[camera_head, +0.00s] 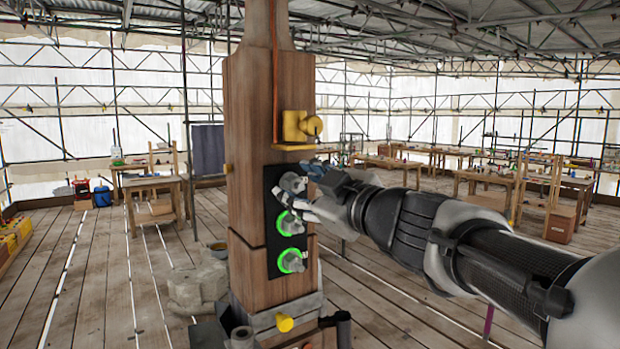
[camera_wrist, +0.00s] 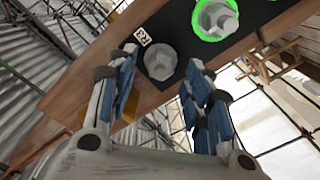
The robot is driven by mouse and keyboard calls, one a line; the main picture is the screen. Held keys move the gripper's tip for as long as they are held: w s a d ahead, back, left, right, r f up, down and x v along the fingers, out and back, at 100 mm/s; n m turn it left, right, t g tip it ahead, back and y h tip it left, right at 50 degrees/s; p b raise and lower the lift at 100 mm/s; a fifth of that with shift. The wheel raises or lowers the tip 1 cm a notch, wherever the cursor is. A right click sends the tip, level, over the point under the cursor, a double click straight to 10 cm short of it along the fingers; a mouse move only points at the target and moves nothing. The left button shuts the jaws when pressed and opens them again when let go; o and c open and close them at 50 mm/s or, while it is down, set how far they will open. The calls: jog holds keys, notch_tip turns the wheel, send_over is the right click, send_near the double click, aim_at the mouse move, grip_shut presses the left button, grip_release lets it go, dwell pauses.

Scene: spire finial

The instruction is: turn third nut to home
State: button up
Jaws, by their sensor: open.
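Grey hex nuts sit in a column on a black plate (camera_head: 270,212) on the wooden post. The top nut (camera_head: 291,184) shows no green ring. The two nuts below it, the middle one (camera_head: 288,223) and the bottom one (camera_head: 291,261), have lit green rings. My gripper (camera_head: 312,183) is at the top nut, partly covering it. In the wrist view my gripper (camera_wrist: 162,64) is open, with blue-padded fingers pointing at the ringless nut (camera_wrist: 160,61). The nut shows between the fingertips; contact cannot be told. A small marked tag (camera_wrist: 142,37) lies beside it.
A yellow fitting (camera_head: 301,127) on a ledge juts from the post (camera_head: 250,110) above the plate. A yellow knob (camera_head: 285,323) and dark tubes stand at the post's base. Workbenches (camera_head: 395,163) are farther back; plank floor around is mostly open.

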aim_at(292, 183)
jog(key=shift+x, duration=1.3)
jog(key=shift+s, duration=0.1)
jog(key=shift+c, duration=0.2)
jog(key=c, duration=1)
jog(key=shift+b, duration=0.3)
